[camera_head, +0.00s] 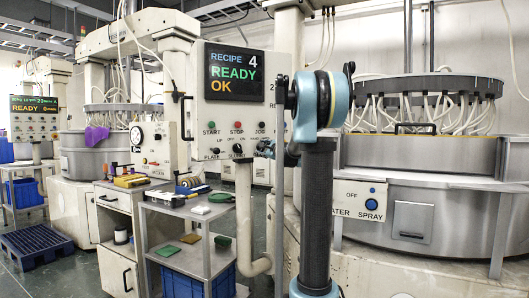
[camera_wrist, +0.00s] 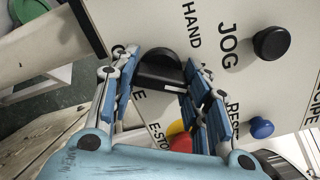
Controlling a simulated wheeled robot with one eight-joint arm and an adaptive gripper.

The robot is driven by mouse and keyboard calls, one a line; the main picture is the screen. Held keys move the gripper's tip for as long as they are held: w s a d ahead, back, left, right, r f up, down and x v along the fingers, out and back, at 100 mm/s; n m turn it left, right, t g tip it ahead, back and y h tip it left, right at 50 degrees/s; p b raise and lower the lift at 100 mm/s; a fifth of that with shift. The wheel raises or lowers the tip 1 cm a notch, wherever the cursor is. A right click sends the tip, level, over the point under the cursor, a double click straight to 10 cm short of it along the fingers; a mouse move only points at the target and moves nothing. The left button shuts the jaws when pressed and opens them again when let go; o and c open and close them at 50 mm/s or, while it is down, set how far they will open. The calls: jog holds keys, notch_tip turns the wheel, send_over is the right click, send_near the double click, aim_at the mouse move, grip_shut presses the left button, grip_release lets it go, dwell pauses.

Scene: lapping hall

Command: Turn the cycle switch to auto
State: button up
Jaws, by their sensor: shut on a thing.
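The cycle switch (camera_wrist: 158,62) is a black knob on the pale control panel (camera_head: 222,105). In the wrist view it sits between the fingertips of my gripper (camera_wrist: 160,82), which is shut on it. The label beside the knob is partly covered; only its first and last letters show. The word HAND reads to the upper right of the knob, and one letter of another label shows behind the right finger. I cannot tell for sure which way the knob points. In the head view my gripper (camera_head: 273,149) is at the panel's lower right, and the switch is hidden there.
The panel's display (camera_head: 234,73) reads RECIPE 4, READY, OK. Near the switch are a black JOG button (camera_wrist: 270,45), a blue button (camera_wrist: 261,127) and a red emergency stop (camera_wrist: 181,142). A grey cart (camera_head: 185,212) stands below the panel; a large machine (camera_head: 420,195) stands right.

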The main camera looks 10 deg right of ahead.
jog(key=shift+f, duration=0.1)
jog(key=o, duration=1)
jog(key=shift+f, duration=0.1)
jog(key=shift+o, duration=0.3)
jog(key=shift+s, duration=0.1)
jog(key=v, duration=1.1)
jog(key=shift+s+d, duration=0.15)
jog(key=shift+s, duration=0.15)
